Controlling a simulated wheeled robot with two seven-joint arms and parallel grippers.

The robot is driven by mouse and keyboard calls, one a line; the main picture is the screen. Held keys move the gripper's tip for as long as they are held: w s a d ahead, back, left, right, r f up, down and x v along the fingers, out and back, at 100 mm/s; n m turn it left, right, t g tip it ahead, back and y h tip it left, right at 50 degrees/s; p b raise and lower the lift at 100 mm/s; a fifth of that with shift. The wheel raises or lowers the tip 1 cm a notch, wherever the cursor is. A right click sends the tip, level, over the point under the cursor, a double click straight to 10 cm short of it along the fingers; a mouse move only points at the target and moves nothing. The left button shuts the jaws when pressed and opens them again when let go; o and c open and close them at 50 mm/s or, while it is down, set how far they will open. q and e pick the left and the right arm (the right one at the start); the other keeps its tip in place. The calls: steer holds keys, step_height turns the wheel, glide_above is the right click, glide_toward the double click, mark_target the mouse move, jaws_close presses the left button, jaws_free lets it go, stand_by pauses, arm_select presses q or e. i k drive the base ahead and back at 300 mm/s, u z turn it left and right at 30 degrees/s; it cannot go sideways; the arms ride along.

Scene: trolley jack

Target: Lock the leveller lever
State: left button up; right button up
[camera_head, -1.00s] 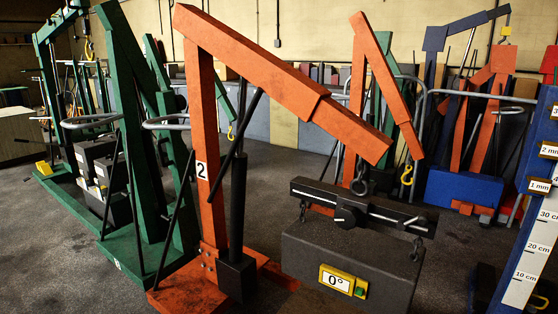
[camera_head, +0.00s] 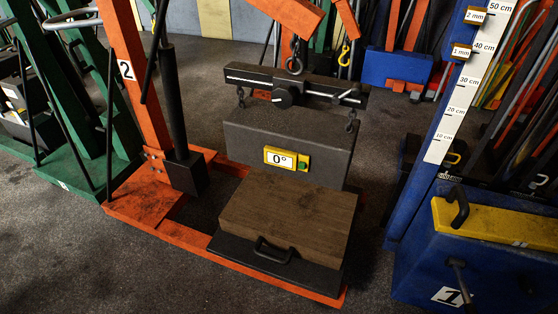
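The leveller (camera_head: 235,76), a long black bar with a round black knob (camera_head: 283,97) in its middle, hangs from the hook (camera_head: 295,60) of the orange crane. A small lever-like handle (camera_head: 349,95) sticks out near its right end; I cannot tell whether it is locked. Chains at both bar ends carry a dark grey block (camera_head: 245,138) with a yellow display reading 0° (camera_head: 281,160). Neither of my grippers is in view.
A wooden block on a black base (camera_head: 250,250) with a handle sits in front of the load on the orange crane legs (camera_head: 180,238). A blue frame with a centimetre scale (camera_head: 455,105) and yellow top stands at right. Dark floor at lower left is clear.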

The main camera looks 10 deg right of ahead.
mark_target(356, 90)
steer(key=z, duration=1.1)
steer(key=i, duration=0.4)
steer(key=u, duration=1)
